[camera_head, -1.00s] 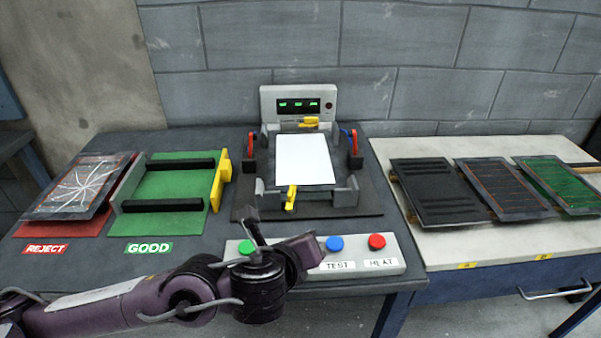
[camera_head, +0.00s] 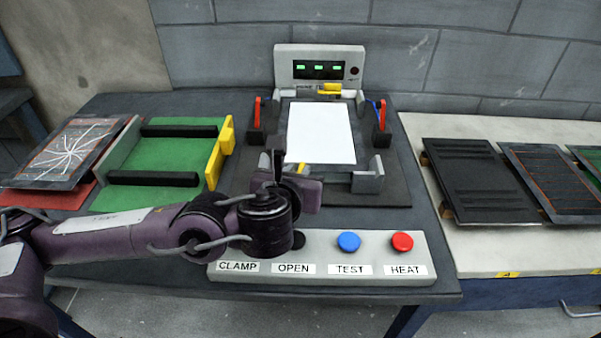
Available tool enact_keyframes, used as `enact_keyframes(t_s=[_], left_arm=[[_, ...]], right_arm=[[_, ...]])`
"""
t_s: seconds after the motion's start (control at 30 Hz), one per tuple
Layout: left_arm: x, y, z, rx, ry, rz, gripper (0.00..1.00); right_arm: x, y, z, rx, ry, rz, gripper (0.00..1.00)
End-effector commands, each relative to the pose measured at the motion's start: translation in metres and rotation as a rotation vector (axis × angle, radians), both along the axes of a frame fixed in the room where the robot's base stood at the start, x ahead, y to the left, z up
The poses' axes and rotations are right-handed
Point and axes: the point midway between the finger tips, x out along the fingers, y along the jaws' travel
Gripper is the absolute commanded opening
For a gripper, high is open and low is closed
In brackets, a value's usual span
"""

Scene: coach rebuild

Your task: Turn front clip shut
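The test fixture holds a flat white panel (camera_head: 320,132) between grey corner blocks. The yellow front clip (camera_head: 302,168) is at the fixture's near edge. Only a small part of it shows, as my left gripper (camera_head: 277,158) covers the rest. My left gripper is over the near left corner of the fixture, its dark finger pointing up in the picture. Its finger gap is not clear, and I cannot tell whether it touches the clip. A second yellow clip (camera_head: 329,89) lies crosswise at the back edge. My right gripper is not in view.
A button box (camera_head: 322,256) stands in front, partly behind my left arm; its blue (camera_head: 349,242) and red (camera_head: 402,242) buttons show. Red levers flank the fixture. A green GOOD rack (camera_head: 165,158) is left, and dark panels (camera_head: 480,180) lie on the right bench.

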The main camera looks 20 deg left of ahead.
Motion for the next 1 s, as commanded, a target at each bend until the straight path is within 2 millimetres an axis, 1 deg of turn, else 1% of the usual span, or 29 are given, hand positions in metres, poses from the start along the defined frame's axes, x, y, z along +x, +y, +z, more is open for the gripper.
enact_keyframes(t_s=[0.03, 0.1, 0.2, 0.33, 0.53, 0.57, 0.67, 0.7, 0.93, 0.97, 1.0], left_arm=[[0.007, 0.001, -0.003, -0.001, 0.000, 0.001, 0.18], [0.014, 0.001, -0.005, -0.002, 0.000, 0.001, 0.18], [0.021, 0.001, -0.008, -0.002, 0.000, -0.001, 0.18], [0.025, 0.002, -0.010, -0.001, 0.000, -0.001, 0.18], [0.025, 0.002, -0.010, -0.001, 0.000, -0.001, 0.18], [0.025, 0.002, -0.010, -0.001, 0.000, -0.001, 0.16], [0.024, 0.002, -0.010, -0.001, 0.000, -0.001, 0.02], [0.024, 0.002, -0.010, -0.001, 0.000, -0.001, 0.00], [0.025, 0.001, -0.011, -0.003, 0.001, 0.021, 0.00], [0.025, 0.001, -0.012, -0.004, 0.001, 0.033, 0.00], [0.025, 0.000, -0.012, -0.005, 0.000, 0.055, 0.00]], right_arm=[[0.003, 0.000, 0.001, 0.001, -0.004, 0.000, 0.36], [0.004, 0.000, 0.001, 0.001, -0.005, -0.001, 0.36], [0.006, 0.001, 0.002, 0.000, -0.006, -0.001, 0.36], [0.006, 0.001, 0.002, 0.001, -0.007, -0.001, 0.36], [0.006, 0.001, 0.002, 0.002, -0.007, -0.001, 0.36], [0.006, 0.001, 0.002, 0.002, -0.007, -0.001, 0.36], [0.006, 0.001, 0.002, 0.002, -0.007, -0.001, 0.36], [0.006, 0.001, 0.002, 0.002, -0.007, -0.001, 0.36], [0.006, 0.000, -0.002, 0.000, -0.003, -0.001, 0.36], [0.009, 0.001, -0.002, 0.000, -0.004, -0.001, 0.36], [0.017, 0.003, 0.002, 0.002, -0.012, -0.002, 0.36]])
